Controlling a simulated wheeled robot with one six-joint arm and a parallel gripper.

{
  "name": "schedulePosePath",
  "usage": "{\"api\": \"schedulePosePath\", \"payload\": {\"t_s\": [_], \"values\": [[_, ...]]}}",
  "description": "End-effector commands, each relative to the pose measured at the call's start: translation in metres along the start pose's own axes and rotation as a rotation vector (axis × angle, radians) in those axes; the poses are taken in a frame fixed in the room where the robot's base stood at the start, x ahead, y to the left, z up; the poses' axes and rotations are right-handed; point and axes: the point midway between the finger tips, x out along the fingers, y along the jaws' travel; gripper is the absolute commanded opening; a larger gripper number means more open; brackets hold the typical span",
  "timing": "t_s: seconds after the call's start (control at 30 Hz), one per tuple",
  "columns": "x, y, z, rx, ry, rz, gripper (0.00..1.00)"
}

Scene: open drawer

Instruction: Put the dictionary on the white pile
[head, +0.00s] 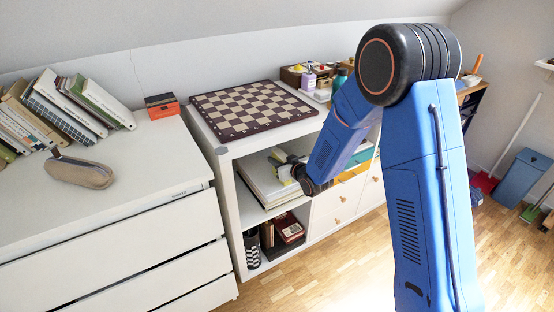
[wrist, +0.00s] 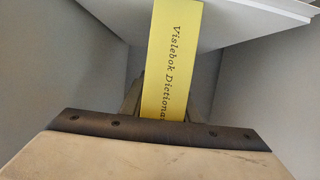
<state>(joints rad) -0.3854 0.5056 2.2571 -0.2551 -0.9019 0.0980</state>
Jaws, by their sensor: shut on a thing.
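The dictionary is a yellow book whose spine (wrist: 174,60) reads "Vislebok Dictionary" in the wrist view. My gripper (wrist: 173,95) is shut on it, with a finger on each side of its lower part. In the head view my gripper (head: 291,172) is at the mouth of the upper compartment of the white shelf unit, and my wrist partly hides the book. The white pile (head: 262,182) lies flat in that compartment, just left of my gripper. A white slab (wrist: 245,22) fills the top of the wrist view; I cannot tell whether the book touches it.
The white shelf unit (head: 230,205) has a chessboard (head: 252,108) on top. Its lower compartment holds dark red boxes (head: 289,228) and a checkered cylinder (head: 252,248). Wooden-knobbed drawers (head: 336,208) are to the right. A white dresser (head: 110,245) stands at left. The wooden floor in front is clear.

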Motion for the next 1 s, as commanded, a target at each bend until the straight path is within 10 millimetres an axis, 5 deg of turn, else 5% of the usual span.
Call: {"api": "schedulePosePath", "payload": {"t_s": [0.07,0.1,0.2,0.57,1.0], "values": [[0.001,0.0,0.001,0.0,0.001,0.0,0.0],[0.001,0.0,0.002,0.0,0.0,0.0,0.3],[0.001,0.0,0.002,0.0,0.0,0.0,0.47],[-0.001,0.0,-0.001,0.0,0.0,0.0,0.47],[-0.076,0.0,-0.001,0.0,0.001,0.0,0.47]]}}
